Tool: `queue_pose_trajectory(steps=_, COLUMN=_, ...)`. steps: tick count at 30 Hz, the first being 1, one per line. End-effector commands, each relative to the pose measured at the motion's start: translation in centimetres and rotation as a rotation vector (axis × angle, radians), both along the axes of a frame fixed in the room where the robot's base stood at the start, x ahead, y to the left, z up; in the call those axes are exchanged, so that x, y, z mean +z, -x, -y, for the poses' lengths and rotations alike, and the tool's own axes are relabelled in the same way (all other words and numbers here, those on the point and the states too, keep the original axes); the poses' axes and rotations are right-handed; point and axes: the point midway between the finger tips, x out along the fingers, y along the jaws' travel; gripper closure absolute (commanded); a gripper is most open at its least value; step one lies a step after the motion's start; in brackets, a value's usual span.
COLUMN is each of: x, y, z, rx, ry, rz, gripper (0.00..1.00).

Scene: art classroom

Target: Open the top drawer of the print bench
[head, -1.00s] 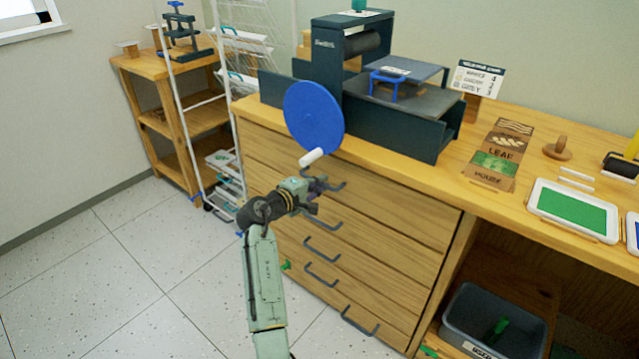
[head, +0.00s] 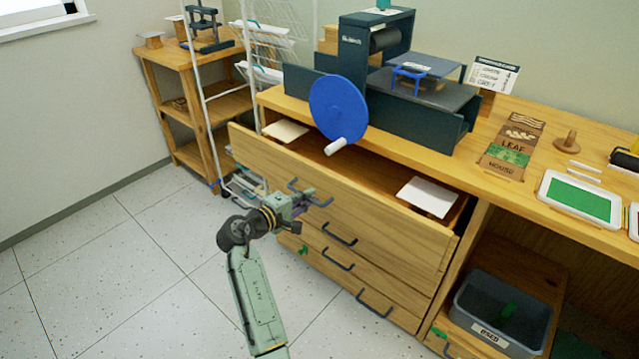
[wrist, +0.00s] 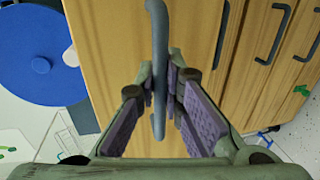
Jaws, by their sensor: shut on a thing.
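The wooden print bench (head: 484,216) has its top drawer (head: 385,222) pulled out, so the inside shows behind the drawer front. A dark handle (head: 297,184) is on the drawer front; it also shows in the wrist view (wrist: 159,30). My gripper (head: 308,198) is shut on this handle, with a purple-padded finger on each side of it in the wrist view (wrist: 160,85). Part of the handle is hidden by my gripper in the head view. White sheets (head: 430,196) lie in the drawer at its left and right ends.
Lower drawers with dark handles (head: 338,258) are closed below. A press with a blue wheel (head: 338,106) and white crank handle (head: 336,146) stands on top, above the open drawer. A white rack (head: 206,120) stands left. Floor in front is clear.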

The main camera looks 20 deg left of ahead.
Motion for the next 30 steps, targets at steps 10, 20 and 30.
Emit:
queue_pose_trajectory(steps=10, x=0.2, y=8.5, z=-3.1, rx=0.002, ry=0.001, rz=0.001, gripper=1.0)
queue_pose_trajectory(steps=20, x=0.1, y=13.3, z=-4.8, rx=0.0, ry=0.001, rz=0.0, gripper=1.0)
queue_pose_trajectory(steps=30, x=0.0, y=14.4, z=-5.2, rx=-0.002, ry=0.0, rz=0.001, gripper=1.0)
